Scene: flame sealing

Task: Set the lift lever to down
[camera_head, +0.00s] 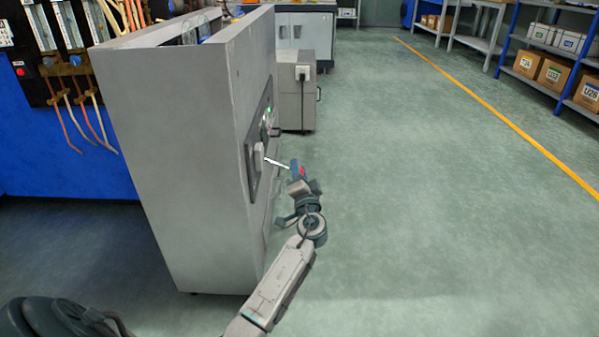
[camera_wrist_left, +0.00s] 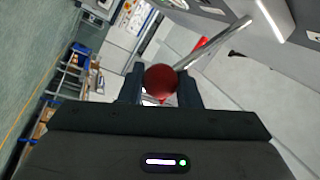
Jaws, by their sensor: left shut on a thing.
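The lift lever is a thin pale rod (camera_head: 278,163) that sticks out to the right from a plate on the side of the grey cabinet (camera_head: 185,160). Its end has a red ball knob (camera_wrist_left: 161,79), seen large in the left wrist view between the two fingers. My left gripper (camera_head: 297,172) is at the outer end of the lever and is shut on the knob. In the left wrist view the rod (camera_wrist_left: 207,49) runs from the knob up to the right. The rod slopes slightly down toward the knob in the head view. My right gripper is not in view.
A green light (camera_head: 268,110) shows on the cabinet's panel. A small grey cabinet (camera_head: 296,92) stands behind. Blue shelves with boxes (camera_head: 553,72) are at the far right, beyond a yellow floor line (camera_head: 500,110). The green floor to the right is clear.

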